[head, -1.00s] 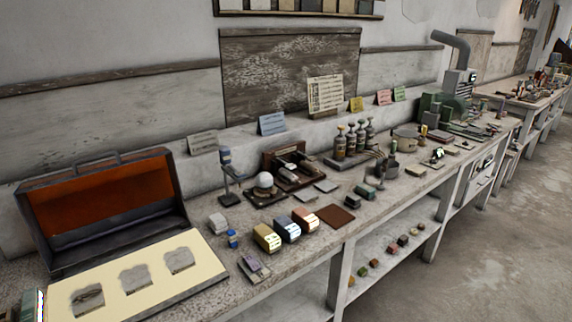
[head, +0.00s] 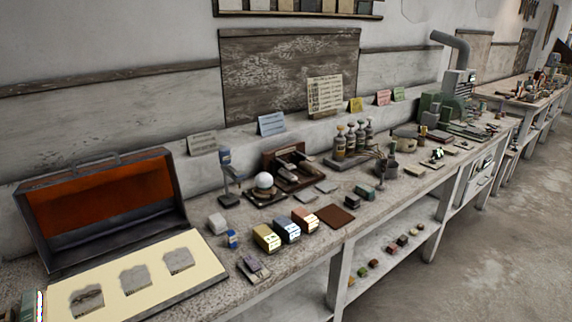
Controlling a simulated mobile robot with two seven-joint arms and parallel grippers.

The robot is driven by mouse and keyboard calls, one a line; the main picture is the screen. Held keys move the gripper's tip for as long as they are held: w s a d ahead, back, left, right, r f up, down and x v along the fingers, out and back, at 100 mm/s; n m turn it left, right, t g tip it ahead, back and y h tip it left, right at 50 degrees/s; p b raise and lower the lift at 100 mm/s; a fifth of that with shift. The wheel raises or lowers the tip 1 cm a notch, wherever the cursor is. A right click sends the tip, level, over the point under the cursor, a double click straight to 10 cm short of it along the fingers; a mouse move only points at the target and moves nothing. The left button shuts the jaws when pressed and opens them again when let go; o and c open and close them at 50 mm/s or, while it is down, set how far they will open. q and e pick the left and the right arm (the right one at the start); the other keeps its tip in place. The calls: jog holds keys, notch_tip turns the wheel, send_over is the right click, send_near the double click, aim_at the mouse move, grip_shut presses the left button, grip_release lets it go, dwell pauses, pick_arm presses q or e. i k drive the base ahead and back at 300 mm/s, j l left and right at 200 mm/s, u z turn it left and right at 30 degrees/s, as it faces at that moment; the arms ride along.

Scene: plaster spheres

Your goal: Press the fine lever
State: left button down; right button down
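I cannot make out for sure which part is the fine lever. A small device with a pinkish-purple top (head: 254,268) lies at the bench's front edge, but its parts are too small to tell apart. A white sphere (head: 264,180) sits on a dark base on the bench. A small stand with a blue head (head: 225,158) is to its left. Three boxes, yellow (head: 266,238), blue (head: 287,230) and orange (head: 306,220), stand in a row in front. Neither of my grippers is in view.
An open case with an orange lining (head: 100,197) stands at left, behind a cream tray (head: 110,282) with three grey-filled recesses. A brown mat (head: 336,215) lies near the front edge. Several bottles (head: 352,140) and a machine with a bent pipe (head: 452,95) stand farther right.

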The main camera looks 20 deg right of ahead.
aim_at(291, 166)
jog(key=i+l+u, duration=0.2)
jog(key=l+u, duration=0.15)
jog(key=l, duration=0.4)
jog(key=i+l+u, duration=0.1)
jog(key=l+u, duration=0.25)
jog(key=l, duration=0.4)
jog(key=l+u, duration=0.35)
jog(key=l, duration=0.4)
